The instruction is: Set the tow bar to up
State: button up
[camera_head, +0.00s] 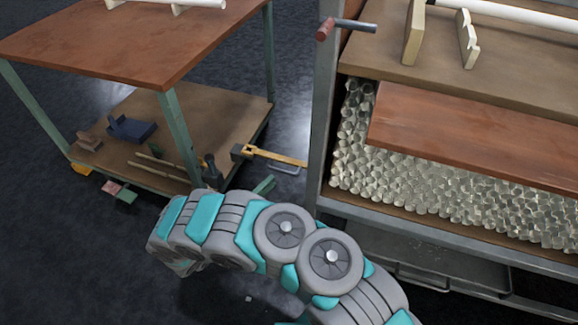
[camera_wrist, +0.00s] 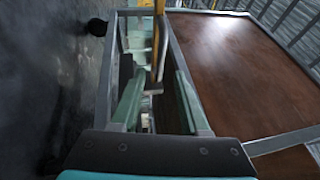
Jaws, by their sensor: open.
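The tow bar (camera_head: 278,157) is yellow, with a grey loop handle (camera_head: 284,168), and lies low across the gap between the cart and the rack. It looks roughly level, not upright. In the wrist view a piece of yellow bar (camera_wrist: 159,12) shows at the top, with a grey rod below it. My gripper (camera_wrist: 158,92) is open, with one green finger on each side of the grey rod. I cannot tell whether either finger touches it. In the head view my arm hides most of the gripper.
The cart (camera_head: 130,35) has a red-brown top, green legs and a lower shelf with tools. The rack (camera_head: 325,120) stands to the right, filled with glass tubing; a red-ended handle (camera_head: 326,28) sticks out from its post. Dark floor (camera_head: 60,260) is free at the lower left.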

aim_at(282, 172)
jog(key=x, duration=0.6)
jog(key=shift+w+d+r+b, duration=0.1)
jog(key=shift+w+d+b, duration=0.15)
jog(key=shift+b, duration=0.05)
jog(key=shift+c, duration=0.2)
grip_shut()
dwell(1.0)
